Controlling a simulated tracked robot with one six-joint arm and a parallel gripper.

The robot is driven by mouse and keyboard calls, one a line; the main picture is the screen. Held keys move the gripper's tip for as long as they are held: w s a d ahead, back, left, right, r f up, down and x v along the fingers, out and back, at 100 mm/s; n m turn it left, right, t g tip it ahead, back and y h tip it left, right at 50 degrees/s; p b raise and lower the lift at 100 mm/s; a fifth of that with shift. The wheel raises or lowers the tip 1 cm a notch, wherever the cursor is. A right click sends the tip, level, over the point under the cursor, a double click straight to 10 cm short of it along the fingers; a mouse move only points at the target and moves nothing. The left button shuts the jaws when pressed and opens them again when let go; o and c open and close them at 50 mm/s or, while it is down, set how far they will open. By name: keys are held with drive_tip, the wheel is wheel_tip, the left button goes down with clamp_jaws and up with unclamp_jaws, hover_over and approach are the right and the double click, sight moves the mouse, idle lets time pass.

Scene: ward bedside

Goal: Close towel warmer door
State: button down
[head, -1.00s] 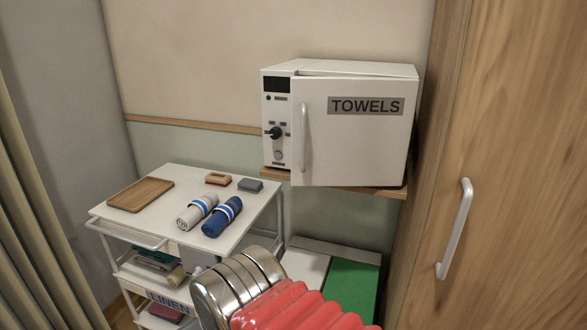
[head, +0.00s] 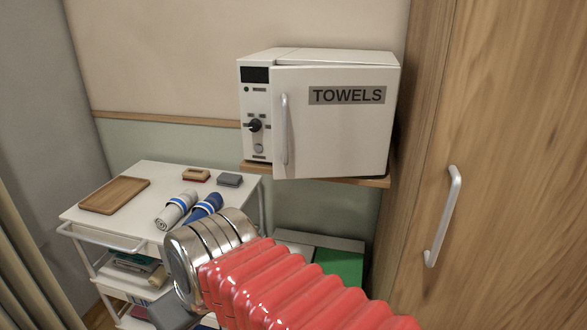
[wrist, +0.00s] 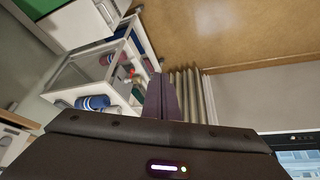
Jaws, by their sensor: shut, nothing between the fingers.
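The white towel warmer (head: 257,105) stands on a wooden wall shelf. Its door (head: 335,135), labelled TOWELS, has a pale vertical handle (head: 285,128) near its left edge. The door looks slightly ajar, with its handle side standing out from the body and a thin gap along the top. My gripper (wrist: 161,97) shows in the wrist view as dark fingers, shut and empty, pointing toward the cart and curtain. It is apart from the door, which is not seen in the wrist view. In the head view my red-sleeved arm is low in front, below the warmer.
A white cart (head: 112,215) stands at left with a wooden tray (head: 115,195), a grey rolled towel (head: 173,212) and a blue rolled towel (head: 203,207). A wooden cabinet with a handle (head: 443,215) rises close at right. The wooden shelf (head: 340,181) juts below the warmer.

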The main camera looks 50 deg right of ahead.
sight(294, 171)
drive_tip(key=w+d+r+n, duration=0.2)
drive_tip(key=w+d+r, duration=0.25)
drive_tip(key=d, duration=0.35)
drive_tip(key=w+d+r+n, duration=0.1)
drive_tip(key=w+d+r, duration=0.4)
drive_tip(key=d, duration=0.4)
drive_tip(key=s+d+r+n+t, duration=0.1)
drive_tip(key=s+d+r+n, duration=0.1)
drive_tip(key=d, duration=0.7)
drive_tip(key=s+d+r+n+t, duration=0.1)
drive_tip(key=s+d+r+n, duration=0.1)
drive_tip(key=s+d+r, duration=0.3)
drive_tip(key=d, duration=0.4)
drive_tip(key=shift+n+h, duration=0.3)
drive_tip(key=shift+w+f, duration=0.1)
drive_tip(key=shift+w, duration=0.05)
drive_tip(key=x, duration=0.3)
drive_tip(key=d+x, duration=0.1)
drive_tip(key=x, duration=0.3)
drive_tip(key=w+r+x, duration=0.1)
drive_tip(key=x, duration=0.3)
drive_tip(key=shift+w+d+f, duration=0.1)
drive_tip(key=shift+d, duration=0.25)
drive_tip(key=shift+w+d, duration=0.5)
